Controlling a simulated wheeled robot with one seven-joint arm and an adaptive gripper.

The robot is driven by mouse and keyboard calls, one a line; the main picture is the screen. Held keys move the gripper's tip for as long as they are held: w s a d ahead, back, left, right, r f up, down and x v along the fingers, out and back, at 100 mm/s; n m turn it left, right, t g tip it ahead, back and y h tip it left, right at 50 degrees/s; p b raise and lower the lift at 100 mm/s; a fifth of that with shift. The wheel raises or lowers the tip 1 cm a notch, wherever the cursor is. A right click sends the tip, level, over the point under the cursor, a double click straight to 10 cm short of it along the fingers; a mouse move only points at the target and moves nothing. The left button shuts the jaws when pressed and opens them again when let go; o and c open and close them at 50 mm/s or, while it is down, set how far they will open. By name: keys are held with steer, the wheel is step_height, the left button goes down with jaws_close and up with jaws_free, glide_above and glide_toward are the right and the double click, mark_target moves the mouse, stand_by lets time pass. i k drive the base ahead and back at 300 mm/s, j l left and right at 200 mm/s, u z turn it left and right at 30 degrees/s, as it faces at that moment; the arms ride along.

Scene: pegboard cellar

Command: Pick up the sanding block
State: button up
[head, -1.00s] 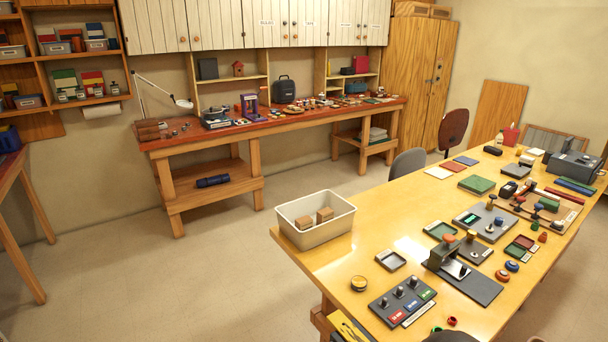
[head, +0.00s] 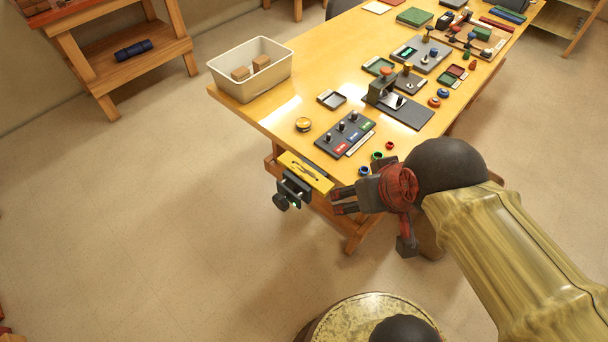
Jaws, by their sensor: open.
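Two tan-brown blocks lie in a white bin (head: 238,88) at the table's far left corner, one on the left (head: 240,73) and one on the right (head: 261,63). They look like sanding blocks, but I cannot tell for sure which one is meant. My gripper (head: 338,200) is open and empty, at the table's near edge, its fingers pointing left. It is well apart from the bin, on the near side, beside a vise with a yellow top (head: 305,172).
Small coloured rings lie near my gripper. The floor left of the table is clear.

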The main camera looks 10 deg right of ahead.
mark_target(484, 35)
steer(key=z, duration=1.35)
steer(key=u, duration=1.05)
steer(key=l, duration=1)
steer(key=k+l, duration=0.15)
steer(key=l, duration=1.8)
steer(key=i+l, duration=0.15)
steer(key=l, duration=0.25)
steer(key=i+l, duration=0.15)
steer(key=l, duration=0.2)
steer(key=i+l+u, duration=0.1)
steer(key=l, duration=0.3)
steer(key=i+l, duration=0.2)
steer(key=l, duration=0.15)
steer(key=i+l, duration=0.15)
steer(key=l, duration=0.25)
steer(key=i+l, duration=0.1)
steer(key=l, duration=0.3)
steer(key=i+l+u, duration=0.1)
steer(key=l, duration=0.25)
steer(key=i+l, duration=0.15)
steer(key=i, duration=0.35)
steer(key=i+l, duration=0.2)
steer(key=i, duration=0.3)
steer(key=i+l+u, duration=0.1)
steer(key=i, duration=0.4)
steer(key=l, duration=0.1)
